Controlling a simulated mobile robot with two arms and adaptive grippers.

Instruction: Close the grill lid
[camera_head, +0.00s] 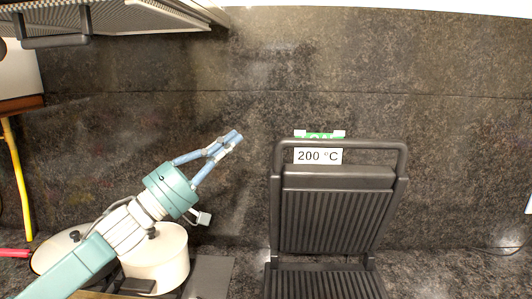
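The dark contact grill stands at the right of centre with its ribbed lid (336,215) raised upright. The lid's bar handle (365,144) is at the top. The grill's ribbed lower plate (325,284) shows only at the bottom edge of the picture. My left gripper (233,141) is left of the lid, about level with the handle and apart from it. Its blue fingers come together at the tips, and nothing shows between them. My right gripper is not in view.
A white "200 °C" label (318,156) shows at the lid's top. Pale lidded pots (158,262) stand behind my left arm at lower left. A hood-like unit (130,20) hangs at upper left. A dark stone wall (440,120) is behind; the counter (450,275) right of the grill is mostly clear.

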